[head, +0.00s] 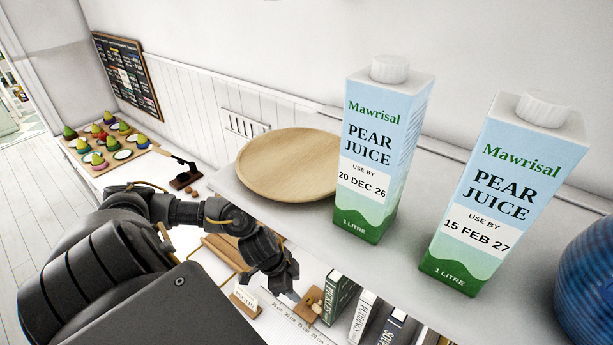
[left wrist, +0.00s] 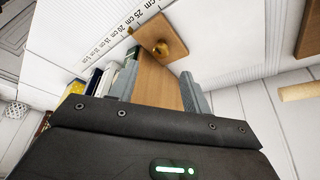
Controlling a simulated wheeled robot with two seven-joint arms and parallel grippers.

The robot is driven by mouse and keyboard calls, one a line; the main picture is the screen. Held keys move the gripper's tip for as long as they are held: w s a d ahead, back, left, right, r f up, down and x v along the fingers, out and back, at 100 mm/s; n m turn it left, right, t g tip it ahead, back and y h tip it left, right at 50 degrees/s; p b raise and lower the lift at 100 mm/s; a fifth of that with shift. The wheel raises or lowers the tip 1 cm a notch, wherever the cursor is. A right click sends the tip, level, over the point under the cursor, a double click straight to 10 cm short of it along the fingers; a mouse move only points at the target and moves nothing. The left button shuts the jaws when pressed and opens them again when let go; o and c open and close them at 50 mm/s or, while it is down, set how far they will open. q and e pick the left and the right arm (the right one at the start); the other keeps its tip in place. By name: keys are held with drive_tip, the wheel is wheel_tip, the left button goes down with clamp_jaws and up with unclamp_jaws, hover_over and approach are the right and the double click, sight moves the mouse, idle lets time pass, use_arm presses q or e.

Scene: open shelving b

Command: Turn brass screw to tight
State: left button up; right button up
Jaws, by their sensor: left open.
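In the head view the wooden plate (head: 313,300) lies low at the middle, just right of my left gripper (head: 284,287). In the left wrist view my left gripper (left wrist: 160,88) has its fingers apart, pointing toward the screw. The screw lies beyond the fingertips, apart from them. A brown wooden panel (left wrist: 155,85) shows between the fingers, and I cannot tell its distance. My right gripper is not in view.
A ruler strip (head: 295,318) runs by the plate. Several upright books (head: 341,292) stand right of it. Above are a shelf (head: 405,287) with two pear juice cartons (head: 378,150) and a round wooden plate (head: 290,163). A small card (head: 246,298) stands left.

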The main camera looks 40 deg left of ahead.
sight(309, 299)
use_arm(q)
drive_tip(key=x, duration=0.6)
drive_tip(key=shift+w+d+f, duration=0.1)
drive_tip(key=shift+w, duration=0.2)
drive_tip(key=shift+w+d+f, duration=0.1)
drive_tip(key=shift+f, duration=0.6)
drive_tip(key=c, duration=1)
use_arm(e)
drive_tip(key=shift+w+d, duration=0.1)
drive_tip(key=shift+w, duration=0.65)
